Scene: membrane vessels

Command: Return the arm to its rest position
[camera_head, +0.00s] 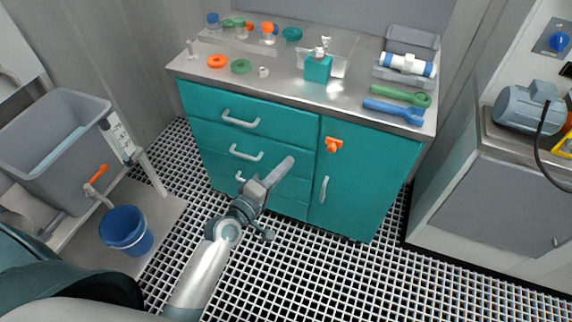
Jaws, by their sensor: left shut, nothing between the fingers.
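My left gripper (277,172) is in front of the teal cabinet (372,165), at about the height of its lower drawers. Its fingers are together and nothing shows between them. My left arm reaches up from the bottom of the picture, over the grating floor. I cannot tell whether the fingertips touch the cabinet front; they overlap it in the picture. My right gripper does not show.
A grey sink (50,140) and blue bucket (126,230) stand left. A motor (528,108) sits right. The grating floor (330,275) is clear.

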